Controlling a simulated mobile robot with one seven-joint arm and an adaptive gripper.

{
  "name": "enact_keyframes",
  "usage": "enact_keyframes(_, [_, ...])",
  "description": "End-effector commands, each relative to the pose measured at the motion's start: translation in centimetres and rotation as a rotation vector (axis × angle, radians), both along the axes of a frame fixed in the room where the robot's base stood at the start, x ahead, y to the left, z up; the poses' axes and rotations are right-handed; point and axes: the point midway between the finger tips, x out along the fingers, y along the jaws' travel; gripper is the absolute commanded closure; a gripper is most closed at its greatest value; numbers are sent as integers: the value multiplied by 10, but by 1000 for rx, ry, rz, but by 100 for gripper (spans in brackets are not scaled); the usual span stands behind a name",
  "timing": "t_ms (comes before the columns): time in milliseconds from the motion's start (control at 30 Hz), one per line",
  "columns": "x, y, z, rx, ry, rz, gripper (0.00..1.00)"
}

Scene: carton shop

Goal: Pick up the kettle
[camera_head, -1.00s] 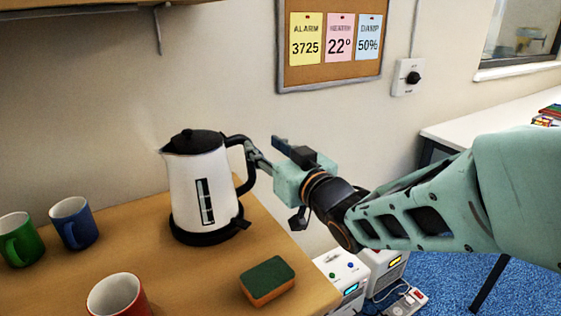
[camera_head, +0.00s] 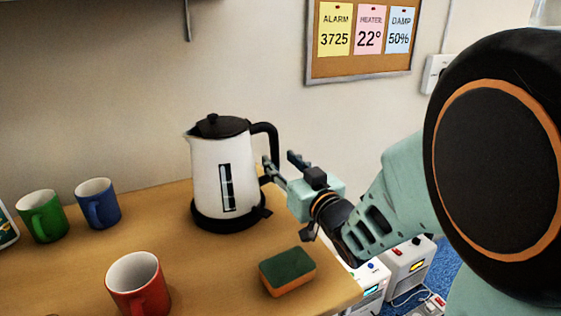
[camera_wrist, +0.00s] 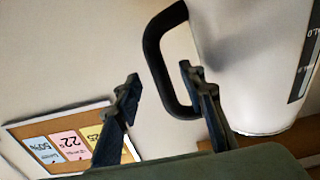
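The white kettle (camera_head: 207,180) with black lid, handle and base stands upright near the back edge of the wooden counter. Its black handle (camera_head: 274,135) loops out on the right side. My gripper (camera_head: 279,160) is at the lower part of the handle, to the right of the kettle, with its fingers apart. In the wrist view, the open gripper (camera_wrist: 160,75) has one finger on each side of the handle's outer bar (camera_wrist: 154,58), with the right finger toward the kettle body (camera_wrist: 245,70). I cannot tell whether either finger touches the handle.
A green mug (camera_head: 46,219), a blue mug (camera_head: 98,207) and a red mug (camera_head: 135,289) stand left and in front on the counter (camera_head: 205,268). A sponge (camera_head: 288,272) lies at front right. Boxy devices (camera_head: 408,262) are below the counter's right edge. A noticeboard (camera_head: 347,72) hangs on the wall.

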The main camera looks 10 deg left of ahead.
Motion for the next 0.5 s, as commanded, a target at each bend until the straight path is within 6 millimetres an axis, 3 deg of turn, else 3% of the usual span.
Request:
enact_keyframes(200, [25, 20, -1, -4, 0, 2, 63])
enact_keyframes(500, [31, 24, 0, 0, 0, 0, 63])
